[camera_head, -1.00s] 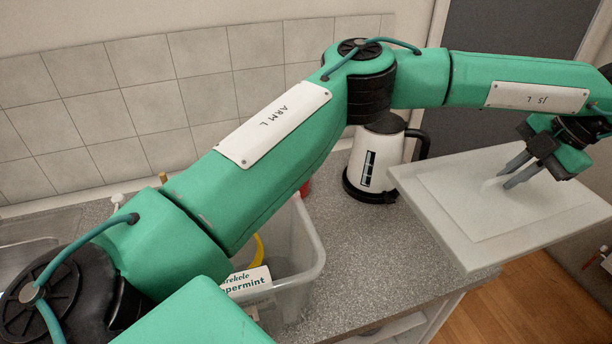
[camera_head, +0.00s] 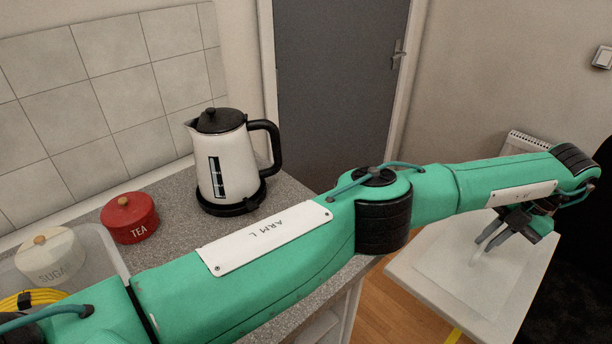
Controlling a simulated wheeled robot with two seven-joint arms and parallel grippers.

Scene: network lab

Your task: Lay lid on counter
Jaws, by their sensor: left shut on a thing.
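The lid (camera_head: 430,280) is a flat, pale, semi-clear panel at the right. My left gripper (camera_head: 483,252) is shut on it, with its fingers at the lid's upper face. The lid looks roughly level and is out past the counter's edge, with wooden floor below it. The grey speckled counter (camera_head: 182,222) runs along the tiled wall at the left. My left arm crosses in front of the counter and hides part of it. My right gripper is not in view.
A white kettle (camera_head: 233,178) stands near the counter's end. A red TEA tin (camera_head: 130,222) stands left of it. A clear bin (camera_head: 117,262), with a SUGAR tin (camera_head: 50,258) and yellow cable (camera_head: 28,299) seen at it, is far left. A grey door (camera_head: 335,90) is behind.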

